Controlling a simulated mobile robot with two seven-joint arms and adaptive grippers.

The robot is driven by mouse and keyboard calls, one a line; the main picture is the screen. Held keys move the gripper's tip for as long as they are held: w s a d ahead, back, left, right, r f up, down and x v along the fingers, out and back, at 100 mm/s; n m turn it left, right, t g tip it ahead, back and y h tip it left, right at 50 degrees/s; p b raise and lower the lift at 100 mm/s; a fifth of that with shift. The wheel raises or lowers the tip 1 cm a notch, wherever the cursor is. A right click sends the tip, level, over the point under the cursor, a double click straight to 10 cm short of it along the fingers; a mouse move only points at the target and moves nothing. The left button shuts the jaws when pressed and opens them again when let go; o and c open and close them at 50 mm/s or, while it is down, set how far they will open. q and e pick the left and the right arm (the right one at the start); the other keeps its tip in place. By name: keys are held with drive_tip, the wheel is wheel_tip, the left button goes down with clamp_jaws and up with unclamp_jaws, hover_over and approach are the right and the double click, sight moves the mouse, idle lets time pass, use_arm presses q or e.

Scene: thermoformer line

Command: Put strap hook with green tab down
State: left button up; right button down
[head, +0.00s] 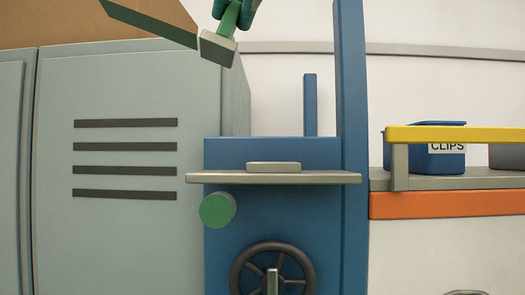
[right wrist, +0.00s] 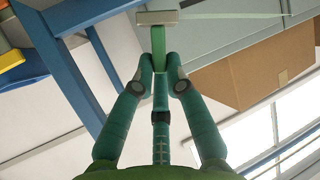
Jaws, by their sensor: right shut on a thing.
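The strap hook has a green tab (head: 229,17), a grey block (head: 217,49) below it and what looks like a long pale-green strip (head: 150,22) running up to the left. My right gripper (head: 238,8), partly cut off by the top edge of the head view, is shut on the green tab. It holds the hook in the air, above and left of the blue stand. In the right wrist view both teal fingers (right wrist: 160,68) close on the tab (right wrist: 158,45), with the grey block (right wrist: 158,18) beyond them. My left gripper is not in view.
The blue stand (head: 225,155) has a grey ledge (head: 325,178) with a low pad (head: 273,168), a green knob (head: 217,209) and a dark handwheel (head: 235,272). A blue CLIPS bin (head: 440,165) stands right, behind a yellow bar (head: 455,134). A grey-green cabinet (head: 110,110) and cardboard (head: 60,22) are left.

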drive_tip(key=w+d+n, duration=0.2)
drive_tip(key=d+n, duration=0.1)
drive_tip(key=d, duration=0.8)
drive_tip(key=n+b, duration=0.1)
hover_over(273, 171)
drive_tip(key=w+d, duration=0.1)
drive_tip(key=w, duration=0.1)
wheel_tip(273, 171, down, 6)
drive_tip(key=shift+f, duration=0.5)
wheel_tip(273, 171, down, 3)
drive_tip(key=shift+s+a+r, duration=0.1)
drive_tip(key=shift+s+r, duration=0.05)
drive_tip(key=shift+f, duration=0.4)
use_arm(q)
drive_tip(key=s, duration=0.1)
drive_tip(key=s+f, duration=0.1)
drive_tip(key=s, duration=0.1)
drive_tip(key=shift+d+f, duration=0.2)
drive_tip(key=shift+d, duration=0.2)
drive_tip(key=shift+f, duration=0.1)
